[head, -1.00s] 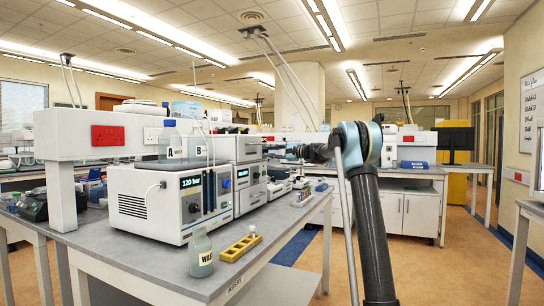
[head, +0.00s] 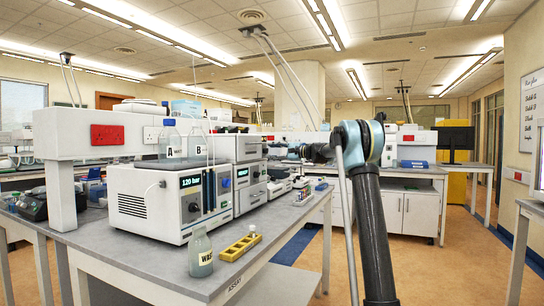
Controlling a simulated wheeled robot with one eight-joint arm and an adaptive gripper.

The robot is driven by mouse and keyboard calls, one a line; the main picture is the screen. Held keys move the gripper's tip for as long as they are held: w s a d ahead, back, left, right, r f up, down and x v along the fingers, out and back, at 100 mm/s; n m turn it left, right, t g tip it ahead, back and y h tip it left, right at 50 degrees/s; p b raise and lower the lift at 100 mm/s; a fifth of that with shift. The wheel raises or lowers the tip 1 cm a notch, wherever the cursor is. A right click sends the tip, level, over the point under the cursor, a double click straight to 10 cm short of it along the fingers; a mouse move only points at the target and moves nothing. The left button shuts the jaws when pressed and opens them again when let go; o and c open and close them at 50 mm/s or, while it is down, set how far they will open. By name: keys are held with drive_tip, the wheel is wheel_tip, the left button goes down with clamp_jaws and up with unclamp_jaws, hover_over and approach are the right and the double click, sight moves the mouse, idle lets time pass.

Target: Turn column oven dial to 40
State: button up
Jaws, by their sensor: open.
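A stack of white instrument modules (head: 249,174) stands on the grey bench, right of a wider white unit (head: 160,200) whose display reads 120 bar. The stack's upper module (head: 248,148) shows a dark panel on its front. I cannot tell which module is the column oven, and no dial or its setting can be read at this size. My arm rises at the right of the bench and bends left. My gripper (head: 285,152) is open, small and dark, near the right side of the stack's upper part. I cannot tell whether it touches anything.
Bottles A (head: 170,140) and B (head: 197,142) stand on the wide unit. A waste bottle (head: 201,253) and a yellow rack (head: 241,247) with a vial sit near the bench's front edge. Small items lie behind the stack. The floor to the right is clear.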

drive_tip(key=v, duration=1.1)
drive_tip(key=shift+w, duration=0.1)
